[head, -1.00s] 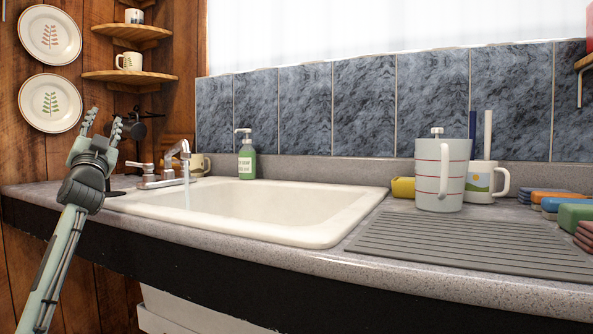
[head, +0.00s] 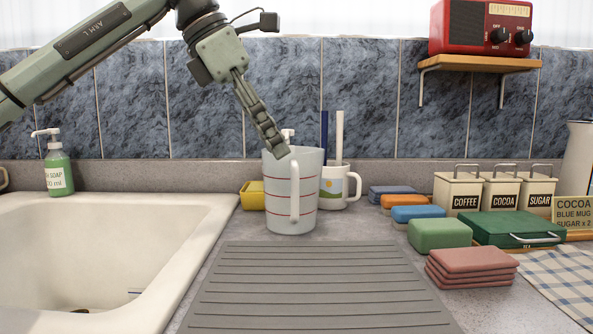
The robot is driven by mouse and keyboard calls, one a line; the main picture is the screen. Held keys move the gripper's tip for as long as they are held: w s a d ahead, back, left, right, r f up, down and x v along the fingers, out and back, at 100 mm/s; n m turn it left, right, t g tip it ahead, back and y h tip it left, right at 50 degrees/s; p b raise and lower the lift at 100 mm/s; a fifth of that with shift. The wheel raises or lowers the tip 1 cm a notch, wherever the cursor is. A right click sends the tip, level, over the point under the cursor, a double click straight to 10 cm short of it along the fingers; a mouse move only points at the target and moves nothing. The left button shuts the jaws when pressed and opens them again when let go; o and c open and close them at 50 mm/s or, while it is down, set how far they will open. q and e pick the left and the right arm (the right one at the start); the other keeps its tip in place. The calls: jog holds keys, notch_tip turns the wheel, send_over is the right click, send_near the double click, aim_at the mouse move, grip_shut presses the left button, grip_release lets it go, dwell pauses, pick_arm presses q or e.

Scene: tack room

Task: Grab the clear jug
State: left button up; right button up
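The jug (head: 291,195) is pale, grey-white and slightly see-through, with thin red lines round it. It stands upright on the counter right of the sink, its handle facing me and a small white knob above its rim. My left gripper (head: 277,146) hangs over it from the upper left, fingers pointing down. The fingertips overlap the jug's rim in the picture; whether they touch it I cannot tell. The fingers are seen edge-on, so their gap is hidden. My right gripper is out of view.
A white mug (head: 335,190) with two upright sticks stands close behind the jug's right side. A yellow sponge (head: 252,196) is at its left. The ribbed grey mat (head: 310,285) in front is bare. Folded cloths (head: 470,268), a green case (head: 510,228) and canisters (head: 459,193) fill the right.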

aim_at(292, 192)
pick_arm(q)
jog(key=shift+y, duration=0.8)
jog(key=x, duration=0.9)
jog(key=shift+w+a, duration=0.1)
jog(key=shift+w, duration=0.1)
grip_shut()
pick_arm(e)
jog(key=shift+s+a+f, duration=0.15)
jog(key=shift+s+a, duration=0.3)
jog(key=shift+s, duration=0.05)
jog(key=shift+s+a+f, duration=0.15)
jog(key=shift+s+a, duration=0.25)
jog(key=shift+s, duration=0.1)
